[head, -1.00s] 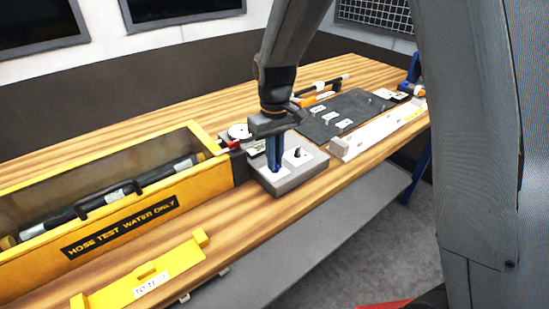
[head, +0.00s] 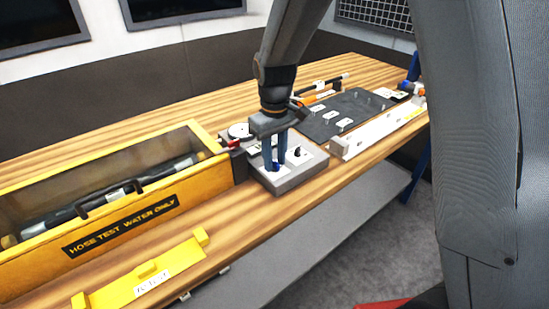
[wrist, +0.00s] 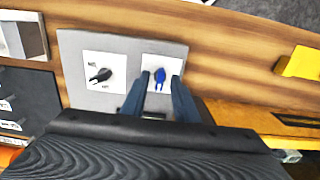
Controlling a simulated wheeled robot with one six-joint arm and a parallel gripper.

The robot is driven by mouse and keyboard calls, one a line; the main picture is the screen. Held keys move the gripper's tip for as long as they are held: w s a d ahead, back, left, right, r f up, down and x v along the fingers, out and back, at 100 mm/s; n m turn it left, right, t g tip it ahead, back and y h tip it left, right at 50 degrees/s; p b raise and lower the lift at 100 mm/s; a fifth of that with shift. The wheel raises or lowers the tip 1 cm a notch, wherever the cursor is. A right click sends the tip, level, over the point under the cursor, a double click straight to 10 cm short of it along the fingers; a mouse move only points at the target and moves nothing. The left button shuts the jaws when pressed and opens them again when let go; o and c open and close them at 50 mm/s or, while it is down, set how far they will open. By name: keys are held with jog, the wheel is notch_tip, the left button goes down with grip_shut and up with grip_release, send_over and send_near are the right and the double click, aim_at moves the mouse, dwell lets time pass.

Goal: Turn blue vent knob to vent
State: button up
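The blue vent knob (wrist: 160,76) sits on a white label plate on the grey control box (head: 296,179). In the head view the knob (head: 277,167) shows small and low between my fingers. My gripper (head: 275,168) points down at it with its two blue fingers apart. In the wrist view the fingers (wrist: 156,86) stand on either side of the knob, with a gap visible around it; I cannot tell whether either touches. A black knob (wrist: 101,75) is on the other white plate of the box. The lettering by the blue knob is not readable.
A yellow-framed case (head: 120,225) marked "HOSE TEST WATER ONLY" stands left of the box. A yellow part (head: 150,272) lies in front of it. A dark mat (head: 350,112) and white rail (head: 380,131) are to the right. A round gauge (head: 239,131) is behind.

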aim_at(275, 162)
jog(key=shift+r, duration=0.1)
jog(key=shift+r+b, duration=1.05)
jog(key=shift+r, duration=2.75)
